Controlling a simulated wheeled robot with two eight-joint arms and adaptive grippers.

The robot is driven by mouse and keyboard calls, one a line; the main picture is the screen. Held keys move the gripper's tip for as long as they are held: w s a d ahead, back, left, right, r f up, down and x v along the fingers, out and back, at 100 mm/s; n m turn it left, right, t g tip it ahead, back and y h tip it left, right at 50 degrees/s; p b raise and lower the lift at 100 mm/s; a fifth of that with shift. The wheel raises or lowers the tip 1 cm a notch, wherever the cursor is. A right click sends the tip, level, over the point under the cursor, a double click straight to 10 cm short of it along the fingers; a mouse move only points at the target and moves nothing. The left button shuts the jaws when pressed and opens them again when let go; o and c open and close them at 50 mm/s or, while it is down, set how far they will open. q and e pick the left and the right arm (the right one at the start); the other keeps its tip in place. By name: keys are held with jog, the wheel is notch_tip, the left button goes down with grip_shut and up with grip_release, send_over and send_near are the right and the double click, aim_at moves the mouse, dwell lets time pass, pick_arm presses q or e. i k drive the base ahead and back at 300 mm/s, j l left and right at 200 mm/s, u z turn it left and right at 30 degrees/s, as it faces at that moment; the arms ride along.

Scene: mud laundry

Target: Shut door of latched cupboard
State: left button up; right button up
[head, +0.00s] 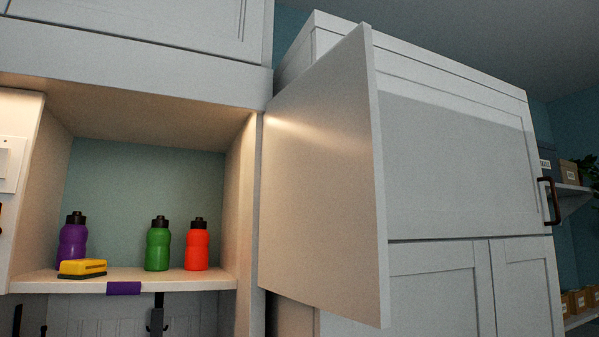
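A tall pale grey-white cupboard (462,85) fills the middle and right of the head view. A plain flat door panel (320,170) stands out from its front towards me, with its thick edge facing me. It hides part of the cupboard front behind it. No handle or latch shows on the side of this panel that I see. To its right is a broad flat front (455,170), with a dark bar handle (548,201) at its right edge. Neither of my grippers is in view.
Left is a lit shelf niche (190,284) holding a purple bottle (72,242), a green bottle (158,245), a red bottle (197,246) and a yellow sponge (82,268). Lower doors (435,290) sit under the cupboard front. Shelves with boxes (577,302) are far right.

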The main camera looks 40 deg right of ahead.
aim_at(323, 245)
jog(key=k+l, duration=0.2)
jog(key=l, duration=0.15)
jog(key=k+l, duration=0.15)
jog(key=l, duration=0.2)
jog(key=k+l, duration=0.2)
jog(key=l, duration=0.15)
jog(key=l+u, duration=0.05)
